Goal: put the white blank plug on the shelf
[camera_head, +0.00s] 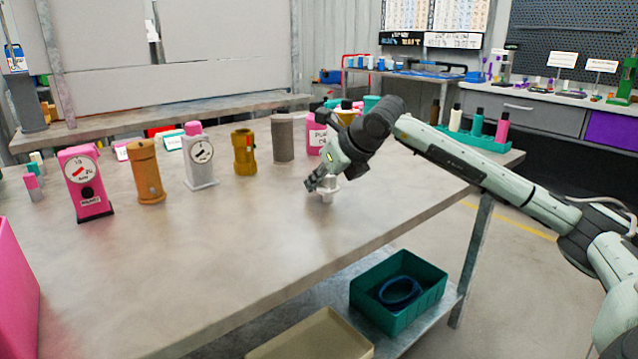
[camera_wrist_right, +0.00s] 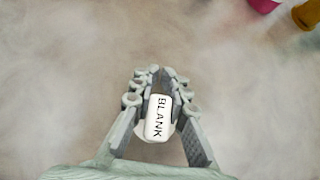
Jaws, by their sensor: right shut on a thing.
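The white blank plug (camera_head: 327,196) is at the table's right part, in my right gripper (camera_head: 322,184). In the wrist view the plug (camera_wrist_right: 158,117) shows its top label "BLANK" between the two fingers of my right gripper (camera_wrist_right: 158,82), which is shut on it. The plug is upright at or just above the tabletop; I cannot tell if it touches. A shelf (camera_head: 452,300) shows low under the table, and a long raised ledge (camera_head: 215,105) runs behind the table. My left gripper is not in view.
On the table (camera_head: 230,240) stand a pink gauge (camera_head: 82,185), an orange cylinder (camera_head: 148,172), a grey gauge (camera_head: 200,162), a brass fitting (camera_head: 244,152) and a grey cylinder (camera_head: 283,138). A teal bin (camera_head: 425,300) and beige tray (camera_head: 315,340) are below. The table's front middle is clear.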

